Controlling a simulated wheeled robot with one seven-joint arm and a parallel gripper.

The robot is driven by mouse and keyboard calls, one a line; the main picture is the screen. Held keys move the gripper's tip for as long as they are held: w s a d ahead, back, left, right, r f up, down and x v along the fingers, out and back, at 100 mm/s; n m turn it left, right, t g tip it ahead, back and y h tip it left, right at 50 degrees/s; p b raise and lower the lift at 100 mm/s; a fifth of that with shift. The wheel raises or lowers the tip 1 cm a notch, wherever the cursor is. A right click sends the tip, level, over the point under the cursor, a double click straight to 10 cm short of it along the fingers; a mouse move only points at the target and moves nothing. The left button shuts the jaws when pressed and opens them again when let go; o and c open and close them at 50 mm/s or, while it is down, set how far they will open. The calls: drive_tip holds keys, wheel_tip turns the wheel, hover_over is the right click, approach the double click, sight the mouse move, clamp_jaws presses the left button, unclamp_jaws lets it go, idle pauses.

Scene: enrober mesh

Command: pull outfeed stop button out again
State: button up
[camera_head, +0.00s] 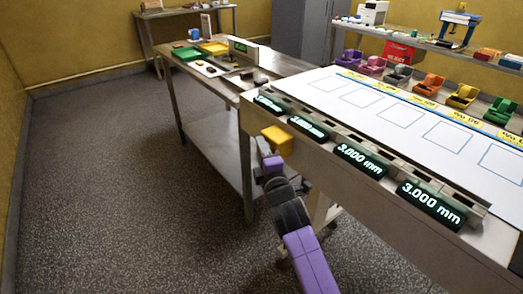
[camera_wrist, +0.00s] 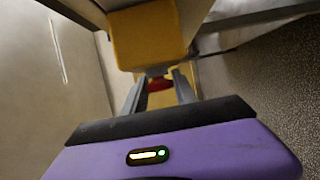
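The outfeed stop button is a red knob (camera_wrist: 158,84) under a yellow box (camera_wrist: 148,36) in the wrist view. The yellow box (camera_head: 277,138) also shows in the head view, on the side of the long bench, with the knob hidden there. My gripper (camera_wrist: 159,76) points at the box from below, its two fingers apart, one on each side of the red knob. The fingertips are close to the knob and to the box's underside. I cannot tell whether they touch the knob or stand just clear of it.
The long white-topped bench (camera_head: 345,90) carries several displays, the nearest (camera_head: 432,203) reading 3.000 mm. Colored bins (camera_head: 427,84) line its far side. A steel table (camera_head: 180,86) with trays stands beyond. The speckled floor (camera_head: 110,170) at left is clear.

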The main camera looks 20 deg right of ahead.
clamp_jaws()
idle(0.9)
drive_tip(key=shift+a+f, duration=0.1)
drive_tip(key=shift+s+a, duration=0.2)
drive_tip(key=shift+a, duration=0.35)
drive_tip(key=o, duration=0.9)
unclamp_jaws()
drive_tip(key=shift+a, duration=0.1)
drive_tip(key=s, duration=0.8)
drive_tip(key=shift+a, duration=0.25)
